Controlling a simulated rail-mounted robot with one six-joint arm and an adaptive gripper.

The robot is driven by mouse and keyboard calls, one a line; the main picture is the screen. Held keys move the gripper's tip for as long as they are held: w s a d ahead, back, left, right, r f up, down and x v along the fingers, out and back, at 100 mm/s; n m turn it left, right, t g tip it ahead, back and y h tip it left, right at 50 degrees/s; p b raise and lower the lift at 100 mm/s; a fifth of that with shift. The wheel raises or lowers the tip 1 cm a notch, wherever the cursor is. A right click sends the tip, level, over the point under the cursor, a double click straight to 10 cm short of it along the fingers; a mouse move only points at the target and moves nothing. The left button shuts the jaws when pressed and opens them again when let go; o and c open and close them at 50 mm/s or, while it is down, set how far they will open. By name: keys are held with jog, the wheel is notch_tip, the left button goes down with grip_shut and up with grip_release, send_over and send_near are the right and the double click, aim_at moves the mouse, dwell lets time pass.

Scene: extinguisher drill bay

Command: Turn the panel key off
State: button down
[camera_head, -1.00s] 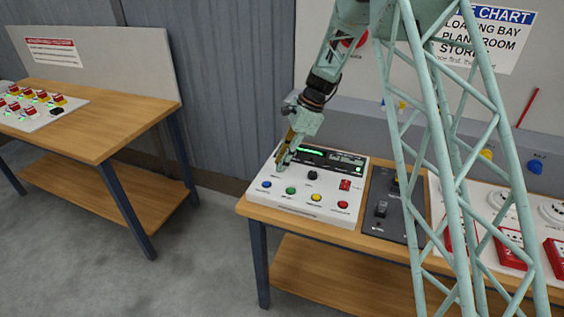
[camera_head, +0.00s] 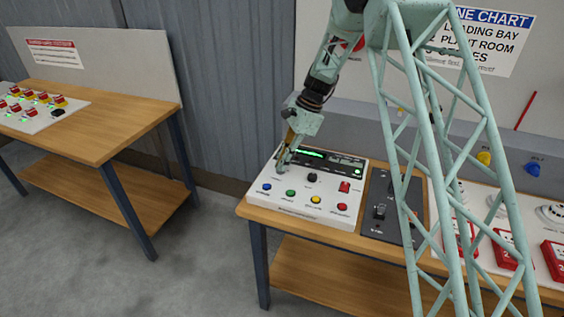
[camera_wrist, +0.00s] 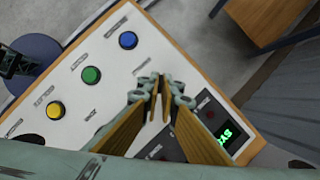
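The white control panel (camera_head: 299,215) lies on the wooden bench at the centre of the head view. It has a lit green display (camera_head: 313,153), coloured buttons and a black knob (camera_head: 312,178). My gripper (camera_head: 281,163) points down at the panel's upper left part, left of the display. In the wrist view its two fingers (camera_wrist: 160,82) are close together at the tips, with a narrow gap, over the white panel face. I cannot make out the panel key; the fingers may hide it. Whether they hold anything is unclear.
The blue (camera_wrist: 128,40), green (camera_wrist: 91,75) and yellow (camera_wrist: 55,110) buttons lie beside my fingers. A dark switch plate (camera_head: 382,213) and red call points (camera_head: 503,249) stand to the right. Another bench (camera_head: 120,115) is at left, across a floor gap.

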jog(key=n+g+p, duration=0.1)
jog(key=n, duration=0.1)
jog(key=n+g+h+p, duration=0.1)
jog(key=n+p, duration=0.1)
jog(key=n, duration=0.1)
jog(key=shift+w+a+r, duration=0.1)
jog(key=shift+r, duration=0.05)
jog(key=n+h+p, duration=0.1)
jog(key=n, duration=0.1)
jog(key=n+g+p, duration=0.1)
jog(key=n, duration=0.2)
jog(key=shift+w+a+h, duration=0.1)
jog(key=shift+h, duration=0.3)
jog(key=shift+n, duration=0.3)
jog(key=c, duration=2.9)
grip_release()
jog(key=v, duration=1.1)
jog(key=shift+w+r, duration=0.1)
jog(key=shift+r, duration=0.25)
